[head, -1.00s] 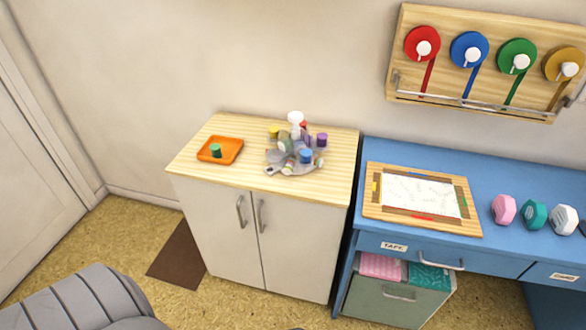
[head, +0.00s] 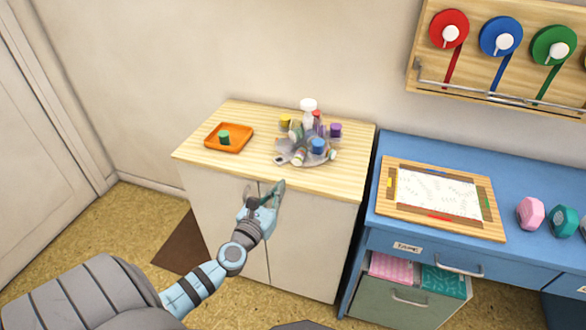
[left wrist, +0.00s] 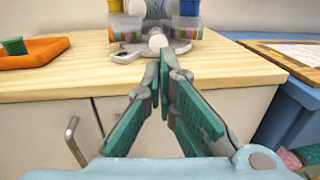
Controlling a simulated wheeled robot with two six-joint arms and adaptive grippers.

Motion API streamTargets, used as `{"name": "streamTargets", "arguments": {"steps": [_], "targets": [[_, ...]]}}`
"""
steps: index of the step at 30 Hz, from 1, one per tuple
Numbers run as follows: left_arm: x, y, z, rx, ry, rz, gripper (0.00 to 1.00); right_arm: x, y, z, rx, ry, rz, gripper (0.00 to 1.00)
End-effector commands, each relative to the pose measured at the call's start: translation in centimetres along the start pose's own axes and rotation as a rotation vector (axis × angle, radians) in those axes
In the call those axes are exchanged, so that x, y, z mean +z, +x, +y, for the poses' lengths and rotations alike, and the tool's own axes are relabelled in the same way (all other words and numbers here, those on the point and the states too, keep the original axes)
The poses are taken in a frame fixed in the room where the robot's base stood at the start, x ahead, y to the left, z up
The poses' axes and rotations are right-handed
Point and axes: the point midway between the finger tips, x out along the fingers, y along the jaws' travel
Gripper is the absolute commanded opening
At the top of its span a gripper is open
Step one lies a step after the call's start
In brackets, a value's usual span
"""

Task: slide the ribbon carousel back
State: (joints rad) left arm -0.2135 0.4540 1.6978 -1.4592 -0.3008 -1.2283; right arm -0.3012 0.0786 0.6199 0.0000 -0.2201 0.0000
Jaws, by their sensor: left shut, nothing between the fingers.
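The ribbon carousel (head: 306,150) is a grey round stand holding several coloured spools around a white-topped centre. It stands on the wooden top of the cabinet, toward the right half. Its grey base with a holed tab (left wrist: 140,54) shows at the top of the left wrist view. My left gripper (head: 278,187) is in front of the cabinet's front edge, below and short of the carousel, not touching it. Its teal fingers (left wrist: 165,75) meet near the tips with nothing between them. My right gripper is not in view.
An orange tray (head: 240,145) with a green spool (head: 224,138) sits left of the carousel on the cabinet top (head: 200,158). A blue desk (head: 400,150) with a framed sheet stands to the right. A ribbon rack (head: 520,75) hangs on the wall. The cabinet top's front strip is clear.

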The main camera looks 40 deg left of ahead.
Motion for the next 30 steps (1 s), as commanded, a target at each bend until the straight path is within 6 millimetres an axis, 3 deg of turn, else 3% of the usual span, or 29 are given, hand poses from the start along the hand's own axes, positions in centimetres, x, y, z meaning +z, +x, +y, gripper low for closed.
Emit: {"name": "streamTargets", "arguments": {"steps": [6, 13, 26, 30], "targets": [[-0.1, 4.9, 0.0, 0.002, -0.004, -0.001, 0.00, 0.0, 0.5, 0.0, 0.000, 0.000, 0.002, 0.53], [-0.2, 8.7, 0.0, 0.001, -0.004, 0.000, 0.00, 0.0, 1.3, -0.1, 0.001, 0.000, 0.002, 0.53], [-0.1, 9.7, 0.0, 0.000, -0.005, 0.002, 0.00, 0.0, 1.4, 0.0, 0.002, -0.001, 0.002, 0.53], [-0.2, 10.1, 1.0, 0.015, -0.004, 0.002, 0.00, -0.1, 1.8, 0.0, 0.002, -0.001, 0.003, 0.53]]}}
